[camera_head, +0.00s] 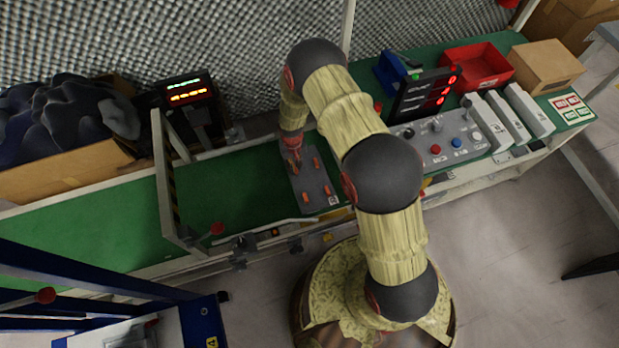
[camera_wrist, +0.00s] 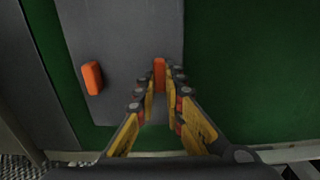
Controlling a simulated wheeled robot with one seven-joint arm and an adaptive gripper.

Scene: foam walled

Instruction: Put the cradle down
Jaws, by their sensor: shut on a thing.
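The cradle (camera_head: 318,188) is a flat grey plate with several orange pegs. It is over the green belt surface, in the middle of the head view. Its bare grey face also shows in the wrist view (camera_wrist: 125,40). My gripper (camera_head: 293,163) is at the plate's far end in the head view. In the wrist view my gripper (camera_wrist: 164,78) is shut on an orange peg (camera_wrist: 159,68) of the cradle. Another orange peg (camera_wrist: 92,78) stands free to the left. I cannot tell whether the plate touches the green surface.
A striped gate frame (camera_head: 165,185) stands left of the cradle. The green belt (camera_head: 90,220) is bare farther left. A control panel (camera_head: 440,138) with buttons, a red bin (camera_head: 476,68) and a cardboard box (camera_head: 545,66) are to the right. A foam wall is behind.

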